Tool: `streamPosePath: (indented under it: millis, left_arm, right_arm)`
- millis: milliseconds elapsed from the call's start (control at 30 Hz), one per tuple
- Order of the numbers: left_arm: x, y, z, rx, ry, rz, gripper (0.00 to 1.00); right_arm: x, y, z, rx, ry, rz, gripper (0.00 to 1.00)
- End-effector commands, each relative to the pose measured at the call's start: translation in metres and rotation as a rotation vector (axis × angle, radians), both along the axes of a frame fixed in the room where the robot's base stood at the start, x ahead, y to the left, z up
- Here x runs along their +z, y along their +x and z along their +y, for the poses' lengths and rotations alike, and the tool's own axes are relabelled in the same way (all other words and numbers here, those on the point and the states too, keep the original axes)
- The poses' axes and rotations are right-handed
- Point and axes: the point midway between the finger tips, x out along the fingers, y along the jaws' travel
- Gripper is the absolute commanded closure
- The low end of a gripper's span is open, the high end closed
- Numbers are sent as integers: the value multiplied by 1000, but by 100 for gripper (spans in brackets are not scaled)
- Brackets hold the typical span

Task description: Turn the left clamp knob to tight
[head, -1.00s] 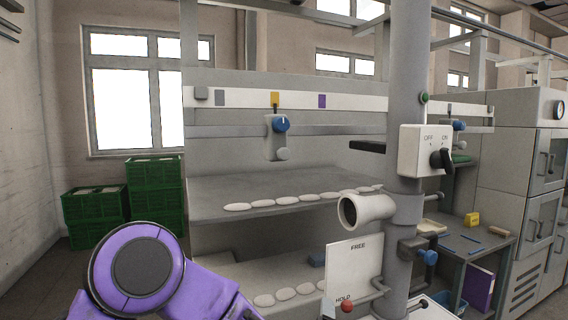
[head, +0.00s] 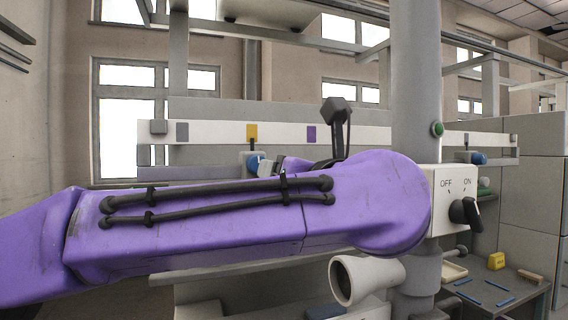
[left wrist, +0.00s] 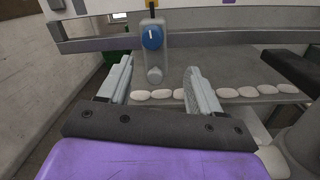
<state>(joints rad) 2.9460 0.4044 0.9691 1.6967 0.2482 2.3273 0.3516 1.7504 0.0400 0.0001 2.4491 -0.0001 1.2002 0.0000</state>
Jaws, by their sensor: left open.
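The blue clamp knob (left wrist: 152,38) with a white pointer line sits on a grey bracket (left wrist: 155,62) below the rail in the left wrist view. The line points roughly up. In the head view the knob (head: 252,163) is partly hidden behind my purple left arm and gripper. My left gripper (left wrist: 159,72) is open, its two pale fingers apart on either side of the bracket in the picture. The knob appears beyond the fingertips, with nothing between the fingers. My right gripper is not in view.
Several white pads (left wrist: 247,91) line the shelf edge. Another blue knob (head: 478,158) sits farther right. A side table (head: 510,295) holds small items.

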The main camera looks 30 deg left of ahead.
Motion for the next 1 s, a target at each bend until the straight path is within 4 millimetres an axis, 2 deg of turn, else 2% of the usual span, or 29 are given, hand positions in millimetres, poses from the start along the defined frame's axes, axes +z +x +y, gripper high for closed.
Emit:
streamPosePath:
  millis: [67,167,400,600,733,967,1000]
  left_arm:
    - [11,-12,3,6,-79,-44,36]
    - [15,-10,10,7,-106,-55,36]
    - [16,26,47,-3,-103,-49,36]
    - [14,47,74,-5,-101,-49,36]
    - [12,51,81,-4,-99,-51,36]
    - [11,51,82,-2,-98,-52,36]
    - [11,51,82,-2,-98,-52,49]
  right_arm:
    - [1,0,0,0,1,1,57]
    - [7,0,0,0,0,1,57]
    - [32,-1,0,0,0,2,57]
    - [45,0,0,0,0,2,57]
    - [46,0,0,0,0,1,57]
    - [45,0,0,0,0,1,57]
    - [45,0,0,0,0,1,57]
